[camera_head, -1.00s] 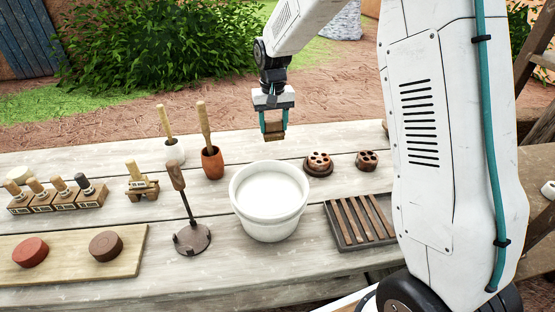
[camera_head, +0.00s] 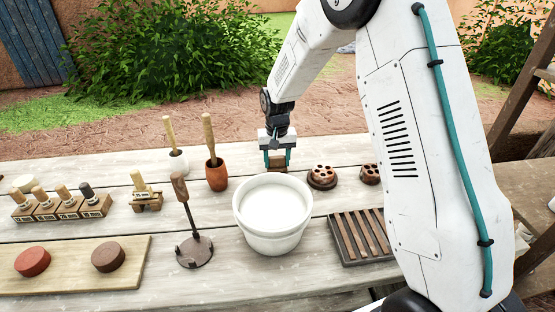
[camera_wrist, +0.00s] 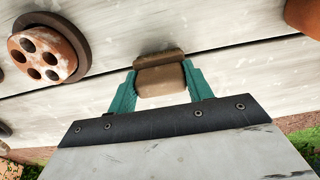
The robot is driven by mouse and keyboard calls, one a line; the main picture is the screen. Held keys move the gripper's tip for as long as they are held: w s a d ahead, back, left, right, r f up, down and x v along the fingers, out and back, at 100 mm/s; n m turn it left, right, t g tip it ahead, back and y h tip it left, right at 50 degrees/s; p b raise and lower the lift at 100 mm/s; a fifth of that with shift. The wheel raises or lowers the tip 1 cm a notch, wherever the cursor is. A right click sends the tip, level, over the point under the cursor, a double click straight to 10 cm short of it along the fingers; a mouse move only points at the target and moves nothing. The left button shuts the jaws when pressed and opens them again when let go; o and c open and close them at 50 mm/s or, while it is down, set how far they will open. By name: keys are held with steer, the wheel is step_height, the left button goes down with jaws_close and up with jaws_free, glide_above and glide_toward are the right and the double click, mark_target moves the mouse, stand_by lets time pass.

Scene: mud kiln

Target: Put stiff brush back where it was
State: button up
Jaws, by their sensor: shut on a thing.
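My gripper (camera_head: 277,160) is low over the table, just behind the white bucket. Its teal fingers are shut on a small brown block, which I take to be the stiff brush (camera_head: 278,163). In the wrist view the brush (camera_wrist: 160,79) sits between the two fingers, with a darker strip along its far edge. The bucket rim hides what lies under the brush in the head view, so I cannot tell whether it touches the table (camera_head: 110,185).
The white bucket (camera_head: 272,232) stands in front of my gripper. A holed disc on a dark base (camera_head: 321,177) is to the right, a slatted tray (camera_head: 345,250) nearer. A terracotta pot with a handled tool (camera_head: 216,177) stands left. Bare planks lie around the brush.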

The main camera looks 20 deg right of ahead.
mark_target(277, 158)
steer(key=shift+f, duration=0.15)
steer(key=o, duration=1.1)
step_height(277, 158, up, 12)
steer(key=shift+r, duration=0.2)
steer(key=s+d+r+n, duration=0.1)
steer(key=s+r, duration=0.5)
steer(key=s, duration=0.3)
steer(key=s+d+r, duration=0.1)
steer(key=s+r, duration=0.5)
steer(key=s, duration=0.3)
steer(key=s+d+n+t, duration=0.1)
steer(key=s, duration=2)
steer(key=shift+s+d+f, duration=0.15)
steer(key=shift+s, duration=0.25)
